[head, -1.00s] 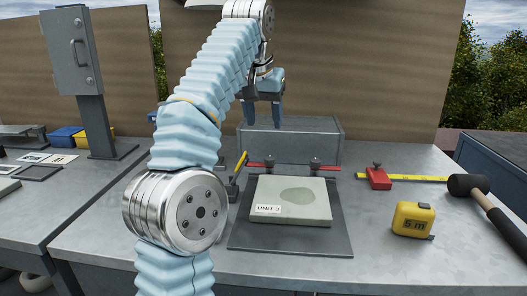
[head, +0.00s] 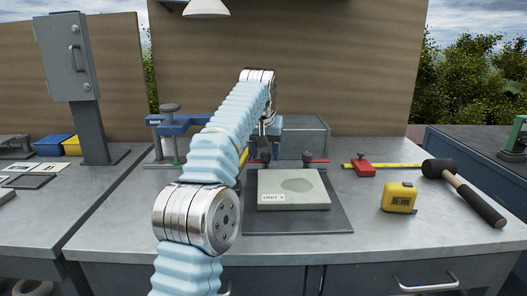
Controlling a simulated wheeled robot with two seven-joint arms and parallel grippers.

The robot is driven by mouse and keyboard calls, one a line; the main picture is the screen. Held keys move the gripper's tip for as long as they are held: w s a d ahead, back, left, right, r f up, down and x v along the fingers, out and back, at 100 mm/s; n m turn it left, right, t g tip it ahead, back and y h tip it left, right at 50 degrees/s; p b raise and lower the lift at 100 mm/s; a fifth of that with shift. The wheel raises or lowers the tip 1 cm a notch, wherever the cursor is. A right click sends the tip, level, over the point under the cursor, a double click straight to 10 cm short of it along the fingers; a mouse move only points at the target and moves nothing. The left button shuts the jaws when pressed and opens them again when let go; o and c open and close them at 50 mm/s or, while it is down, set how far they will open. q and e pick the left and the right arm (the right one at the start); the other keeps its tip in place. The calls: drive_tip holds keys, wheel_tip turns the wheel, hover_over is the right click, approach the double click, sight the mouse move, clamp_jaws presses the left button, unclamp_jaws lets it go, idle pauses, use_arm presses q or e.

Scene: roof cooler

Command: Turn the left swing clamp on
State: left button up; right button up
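The left swing clamp shows only in part: its dark knob (head: 265,157) is at the back left of the grey slab (head: 292,190), and my arm hides most of the rest. A bit of yellow shows beside the arm there. The right swing clamp (head: 308,157), with a dark knob and a red bar, is at the slab's back right. The slab lies flat on a dark plate (head: 335,217). My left gripper (head: 270,143) is low behind the slab, close above the left clamp. Its fingertips are partly hidden, so I cannot tell their opening or any contact. My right gripper is out of view.
A grey box (head: 312,137) stands behind the clamps. A blue fixture (head: 185,126) with a knob stands at the back left. A red block (head: 365,169) with a yellow strip, a tape measure (head: 399,197) and a mallet (head: 465,191) lie to the right.

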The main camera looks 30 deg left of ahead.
use_arm(q)
clamp_jaws()
drive_tip(key=shift+n, duration=0.4)
drive_tip(key=shift+w+d+n+g+y, duration=0.1)
drive_tip(key=shift+n+g+y, duration=0.3)
drive_tip(key=shift+n, duration=0.85)
drive_tip(key=shift+w+d+n+g+y, duration=0.1)
drive_tip(key=shift+n+g+y, duration=0.3)
drive_tip(key=shift+n, duration=0.85)
drive_tip(key=shift+o, duration=0.6)
unclamp_jaws()
